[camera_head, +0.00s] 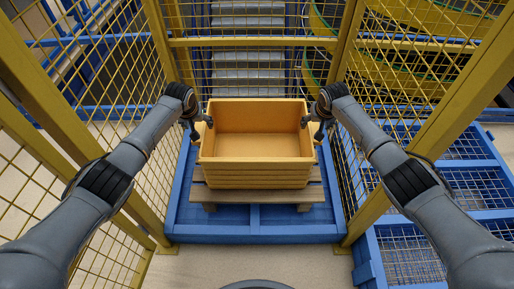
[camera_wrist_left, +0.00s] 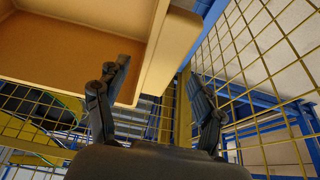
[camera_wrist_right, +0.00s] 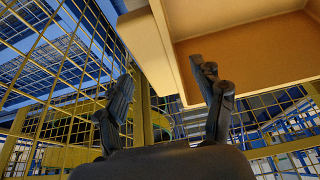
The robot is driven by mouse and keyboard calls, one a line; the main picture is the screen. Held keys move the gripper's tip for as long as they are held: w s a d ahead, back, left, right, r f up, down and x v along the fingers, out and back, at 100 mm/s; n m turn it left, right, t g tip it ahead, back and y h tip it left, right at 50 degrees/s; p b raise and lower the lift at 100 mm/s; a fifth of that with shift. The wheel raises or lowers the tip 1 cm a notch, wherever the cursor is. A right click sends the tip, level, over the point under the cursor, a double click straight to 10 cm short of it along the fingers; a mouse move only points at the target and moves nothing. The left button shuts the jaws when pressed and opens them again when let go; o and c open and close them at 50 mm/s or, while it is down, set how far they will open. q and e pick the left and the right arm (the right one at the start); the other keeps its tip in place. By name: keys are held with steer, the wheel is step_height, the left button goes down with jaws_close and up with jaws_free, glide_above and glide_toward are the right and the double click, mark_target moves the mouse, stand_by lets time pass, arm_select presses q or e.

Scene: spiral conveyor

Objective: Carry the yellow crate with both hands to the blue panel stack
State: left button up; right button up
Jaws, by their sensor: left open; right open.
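The yellow crate (camera_head: 258,174) is empty and sits upright on a wooden pallet (camera_head: 312,194) inside a fenced bay. My left gripper (camera_head: 199,124) is at the crate's left rim, and my right gripper (camera_head: 317,125) is at its right rim. In the left wrist view the open fingers (camera_wrist_left: 160,85) stand either side of the crate's side wall (camera_wrist_left: 172,50). In the right wrist view the open fingers (camera_wrist_right: 160,85) likewise stand either side of the opposite wall (camera_wrist_right: 168,45). I cannot tell whether any finger touches the crate. I cannot identify the blue panel stack with certainty.
Yellow mesh fencing (camera_head: 150,150) stands close to both arms, with posts at left and right. The pallet rests on a blue frame (camera_head: 255,232). A conveyor (camera_head: 248,60) lies behind the crate. Blue mesh panels (camera_head: 410,260) lie at the right. Bare floor shows in front.

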mark_target(199, 127)
arm_select(q)
steer(key=shift+x, duration=1.9)
arm_select(e)
steer(key=shift+x, duration=1.85)
arm_select(q)
steer(key=shift+c, duration=0.2)
arm_select(e)
steer(key=shift+c, duration=0.2)
arm_select(q)
jaws_close()
arm_select(e)
jaws_close()
